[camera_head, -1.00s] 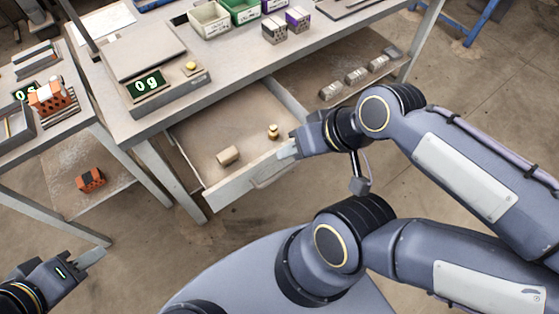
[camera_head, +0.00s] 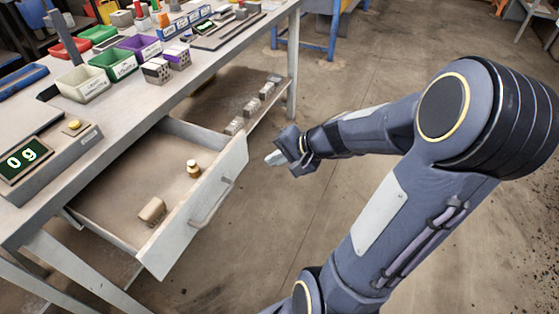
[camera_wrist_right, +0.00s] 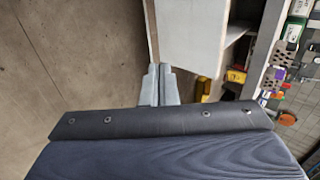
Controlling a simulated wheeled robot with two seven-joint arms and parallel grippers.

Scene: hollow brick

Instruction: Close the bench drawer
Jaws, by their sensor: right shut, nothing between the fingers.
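The bench drawer (camera_head: 125,205) is pulled out from under the bench (camera_head: 115,110). Its white front panel (camera_head: 190,215) carries a bar handle (camera_head: 212,203). A small brass-coloured weight (camera_head: 194,169) and a tan block (camera_head: 152,211) lie inside it. My right gripper (camera_head: 274,158) is shut and empty, a little to the right of the drawer front's far end, apart from it in the head view. In the right wrist view the shut fingertips (camera_wrist_right: 159,80) point toward a white panel (camera_wrist_right: 190,35), probably the drawer; contact cannot be told. My left gripper is out of view.
A scale (camera_head: 45,155) reading 0 g stands on the bench. Several grey bricks (camera_head: 250,108) lie on the lower shelf. The floor (camera_head: 330,220) around my right arm is clear.

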